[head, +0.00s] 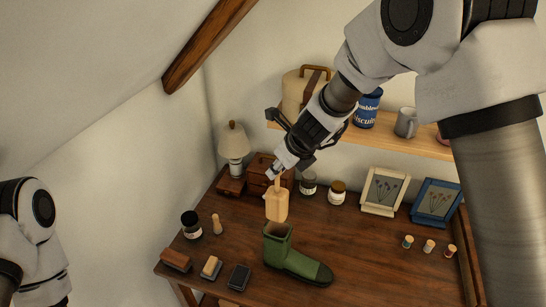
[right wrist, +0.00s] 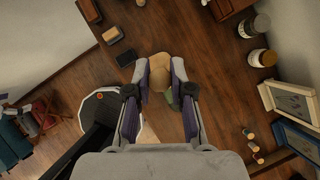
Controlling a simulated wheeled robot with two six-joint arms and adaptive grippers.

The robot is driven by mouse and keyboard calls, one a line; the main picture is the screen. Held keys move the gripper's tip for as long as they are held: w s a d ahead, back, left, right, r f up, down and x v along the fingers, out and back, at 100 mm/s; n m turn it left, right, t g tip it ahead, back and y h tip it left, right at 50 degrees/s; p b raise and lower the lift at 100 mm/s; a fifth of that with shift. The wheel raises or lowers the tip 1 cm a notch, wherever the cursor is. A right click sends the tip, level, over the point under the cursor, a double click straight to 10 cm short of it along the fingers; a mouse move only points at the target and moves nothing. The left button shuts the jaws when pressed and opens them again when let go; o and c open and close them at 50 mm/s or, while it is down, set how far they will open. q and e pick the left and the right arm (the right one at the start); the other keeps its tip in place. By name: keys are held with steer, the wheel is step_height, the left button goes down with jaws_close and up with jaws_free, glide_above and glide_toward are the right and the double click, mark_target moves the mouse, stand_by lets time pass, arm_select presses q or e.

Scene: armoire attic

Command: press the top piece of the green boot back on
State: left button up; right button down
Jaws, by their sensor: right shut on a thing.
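The green boot (head: 290,258) stands upright on the brown table, its open top up and its dark toe to the right. My right gripper (head: 279,172) is shut on a pale wooden piece (head: 277,204), block-shaped with a narrow neck. The piece hangs upright over the boot's opening; I cannot tell whether its lower end touches the rim. In the right wrist view the two fingers (right wrist: 160,72) flank the wooden piece (right wrist: 157,73), and a bit of green boot (right wrist: 169,97) shows beneath it. My left gripper is out of view.
On the table (head: 345,240) are brushes (head: 176,260), a dark tin (head: 238,277), jars (head: 337,192), a lamp (head: 233,150) and framed pictures (head: 384,191). Thread spools (head: 429,246) stand at right. A shelf (head: 400,140) with a biscuit tin (head: 367,108) and mug (head: 406,122) is behind.

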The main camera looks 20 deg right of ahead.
mark_target(277, 186)
steer(key=shift+s+r, duration=0.25)
steer(key=shift+s, duration=0.25)
steer(key=shift+s+r, duration=0.2)
steer(key=shift+s, duration=0.3)
steer(key=f+b, duration=0.1)
steer(key=w+f+b, duration=0.1)
steer(key=f, duration=0.1)
steer(key=shift+w, duration=0.2)
steer(key=shift+f+b, duration=0.3)
steer(key=shift+b, duration=0.05)
steer(key=shift+s+f+b, duration=0.25)
steer(key=shift+s+b, duration=0.05)
steer(key=shift+b, duration=0.05)
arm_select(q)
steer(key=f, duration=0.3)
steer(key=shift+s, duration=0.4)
arm_select(e)
steer(key=shift+w, duration=0.15)
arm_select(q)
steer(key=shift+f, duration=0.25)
arm_select(e)
steer(key=shift+f, duration=0.25)
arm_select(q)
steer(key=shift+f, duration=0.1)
arm_select(e)
steer(key=shift+f, duration=0.1)
